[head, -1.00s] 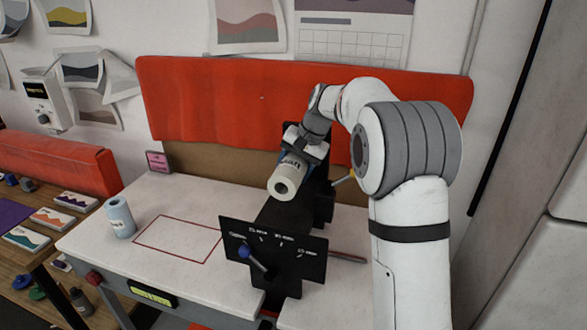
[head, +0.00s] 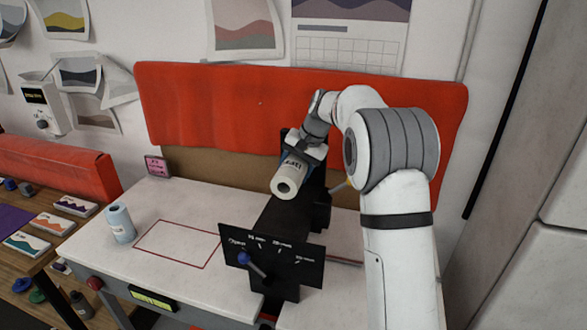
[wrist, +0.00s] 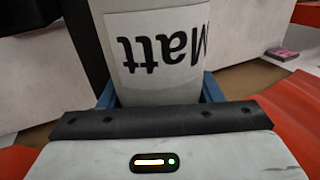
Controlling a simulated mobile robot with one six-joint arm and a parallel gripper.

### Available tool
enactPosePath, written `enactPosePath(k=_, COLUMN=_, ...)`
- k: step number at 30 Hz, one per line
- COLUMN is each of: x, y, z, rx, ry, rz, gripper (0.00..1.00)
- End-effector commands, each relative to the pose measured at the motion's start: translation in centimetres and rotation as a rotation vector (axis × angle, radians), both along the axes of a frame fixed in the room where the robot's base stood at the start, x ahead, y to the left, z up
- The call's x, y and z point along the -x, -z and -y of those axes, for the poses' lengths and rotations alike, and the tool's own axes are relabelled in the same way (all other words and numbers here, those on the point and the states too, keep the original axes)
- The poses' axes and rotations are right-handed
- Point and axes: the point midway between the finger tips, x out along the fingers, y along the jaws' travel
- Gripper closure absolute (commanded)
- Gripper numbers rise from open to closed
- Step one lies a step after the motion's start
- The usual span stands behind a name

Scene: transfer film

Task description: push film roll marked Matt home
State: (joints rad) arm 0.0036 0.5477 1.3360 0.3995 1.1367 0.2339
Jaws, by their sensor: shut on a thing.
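The film roll marked Matt (head: 289,178) is a white cylinder with a dark core hole at its near end. It is tilted, near end lower, above the black machine (head: 281,222). My gripper (head: 304,155) is shut on its upper far part. In the wrist view the roll (wrist: 158,55) fills the top middle, its label upside down, with blue pads of my gripper (wrist: 157,92) on both sides. Whether the roll touches the machine I cannot tell.
A light blue roll (head: 120,223) stands at the left of the white table (head: 150,195), beside an empty red outlined rectangle (head: 180,243). The machine's front panel (head: 271,256) carries a blue-knobbed lever (head: 244,258). A red padded cover (head: 300,110) stands behind.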

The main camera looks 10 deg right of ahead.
Motion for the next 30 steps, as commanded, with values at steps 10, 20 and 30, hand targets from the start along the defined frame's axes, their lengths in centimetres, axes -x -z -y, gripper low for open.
enactPosePath(k=10, x=-1.0, y=-0.2, z=0.4, rx=-0.001, ry=0.0, rz=0.001, gripper=0.8)
enactPosePath(k=20, x=-1.2, y=-0.1, z=0.5, rx=-0.001, ry=0.0, rz=0.001, gripper=0.8)
enactPosePath(k=30, x=-1.7, y=-0.1, z=0.7, rx=0.0, ry=-0.001, rz=0.002, gripper=0.8)
